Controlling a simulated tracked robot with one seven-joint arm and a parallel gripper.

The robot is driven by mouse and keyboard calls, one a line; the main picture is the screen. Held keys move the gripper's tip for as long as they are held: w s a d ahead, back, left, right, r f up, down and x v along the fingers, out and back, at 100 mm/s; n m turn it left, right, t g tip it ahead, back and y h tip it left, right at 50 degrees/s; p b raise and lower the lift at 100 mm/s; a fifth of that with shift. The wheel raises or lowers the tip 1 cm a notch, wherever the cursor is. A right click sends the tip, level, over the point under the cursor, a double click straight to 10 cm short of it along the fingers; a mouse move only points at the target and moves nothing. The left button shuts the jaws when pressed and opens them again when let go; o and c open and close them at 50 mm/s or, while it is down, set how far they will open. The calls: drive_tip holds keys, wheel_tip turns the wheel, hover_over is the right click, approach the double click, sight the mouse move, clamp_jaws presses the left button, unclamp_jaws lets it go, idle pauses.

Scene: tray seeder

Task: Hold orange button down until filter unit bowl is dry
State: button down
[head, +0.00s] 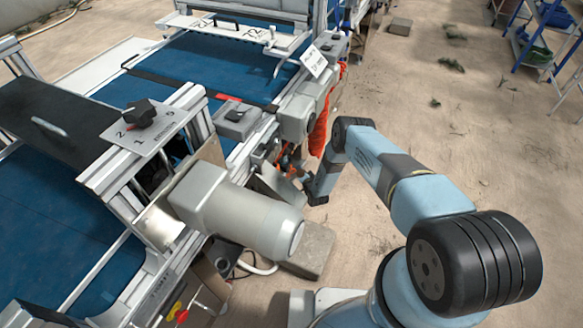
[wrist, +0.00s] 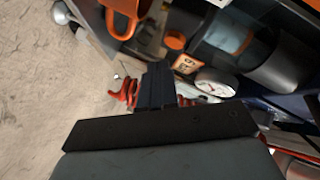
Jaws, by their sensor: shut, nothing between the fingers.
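In the wrist view my gripper (wrist: 155,72) is shut and empty, its dark fingertips together. An orange round knob or button (wrist: 175,41) lies beyond the fingertips, slightly up and right, with a gap in the picture. A dark, glassy rounded body (wrist: 228,28), perhaps the filter unit bowl, is to its right; I cannot tell whether there is water in it. A small orange label (wrist: 186,65) and a round white gauge (wrist: 215,82) sit right of the fingertips.
A red coiled hose (wrist: 125,92) lies left of the fingers, and an orange mug-shaped part (wrist: 122,17) above. In the head view a grey motor (head: 238,212) and an orange cloth (head: 319,130) flank the work area. Bare sandy floor (head: 420,115) is open to the right.

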drive_tip(key=shift+s+d, duration=0.25)
drive_tip(key=shift+d, duration=0.45)
drive_tip(key=shift+s+d, duration=0.25)
drive_tip(key=shift+d, duration=0.45)
drive_tip(key=shift+s+d, duration=0.25)
drive_tip(key=shift+d, duration=0.45)
